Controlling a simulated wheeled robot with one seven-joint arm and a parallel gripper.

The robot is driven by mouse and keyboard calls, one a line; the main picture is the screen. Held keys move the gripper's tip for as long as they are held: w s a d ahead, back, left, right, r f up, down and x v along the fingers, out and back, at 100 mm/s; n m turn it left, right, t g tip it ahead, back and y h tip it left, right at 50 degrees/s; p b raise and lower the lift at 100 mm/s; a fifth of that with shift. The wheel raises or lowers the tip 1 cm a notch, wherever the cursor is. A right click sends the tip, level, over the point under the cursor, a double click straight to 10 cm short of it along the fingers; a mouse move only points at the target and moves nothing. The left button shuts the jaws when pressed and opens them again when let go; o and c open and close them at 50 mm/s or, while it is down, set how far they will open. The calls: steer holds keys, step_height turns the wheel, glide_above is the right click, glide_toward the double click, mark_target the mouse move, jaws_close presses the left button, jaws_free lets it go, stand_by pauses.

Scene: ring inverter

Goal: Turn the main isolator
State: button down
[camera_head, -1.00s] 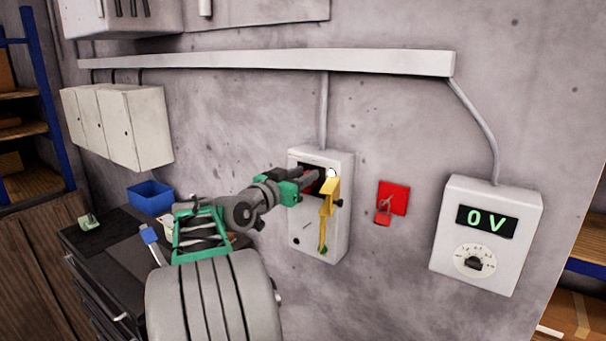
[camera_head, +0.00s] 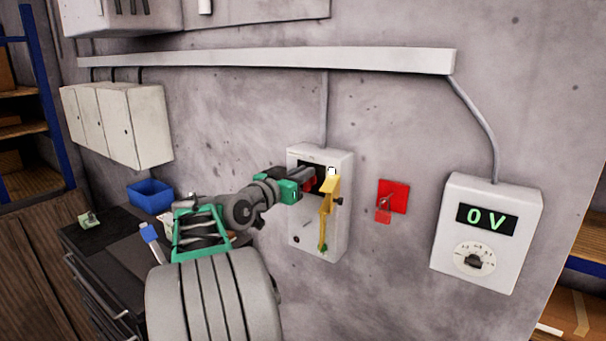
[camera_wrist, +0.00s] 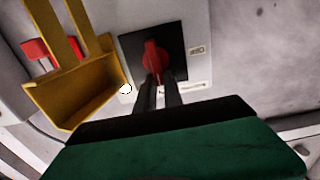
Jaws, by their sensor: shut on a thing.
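The main isolator is a red rotary handle (camera_wrist: 152,62) on a black square plate (camera_wrist: 171,46), on the front of a pale grey wall box (camera_head: 311,226). In the wrist view the handle points toward my gripper's fingers. My gripper (camera_wrist: 157,88) is shut on the handle's near end, one dark finger on each side. In the head view the fingers and the yellow part cover much of the handle, so its exact angle is hard to tell there. A yellow bracket (camera_wrist: 72,93) with a long arm hangs beside the plate, apart from the fingers.
A red wall plate with a padlock (camera_head: 391,198) is right of the box. Farther right, a meter (camera_head: 487,237) reads 0 V. A workbench with a blue bin (camera_head: 150,196) stands at left. The wall between box and meter is otherwise bare.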

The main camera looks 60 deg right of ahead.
steer(key=shift+n, duration=0.3)
steer(key=shift+w+d+f+n+p, duration=0.1)
steer(key=shift+w+f+n+p, duration=0.35)
steer(key=shift+n+p, duration=1.65)
steer(key=shift+w+d+f+n+p, duration=0.1)
steer(key=shift+w+f+n+p, duration=0.35)
steer(key=shift+n, duration=3.25)
steer(key=shift+w+f+n+p, duration=0.45)
steer(key=shift+n+p, duration=0.8)
steer(key=shift+n, duration=1.65)
steer(key=c, duration=1.5)
jaws_free()
steer(key=shift+o, duration=0.2)
steer(key=shift+a, duration=0.1)
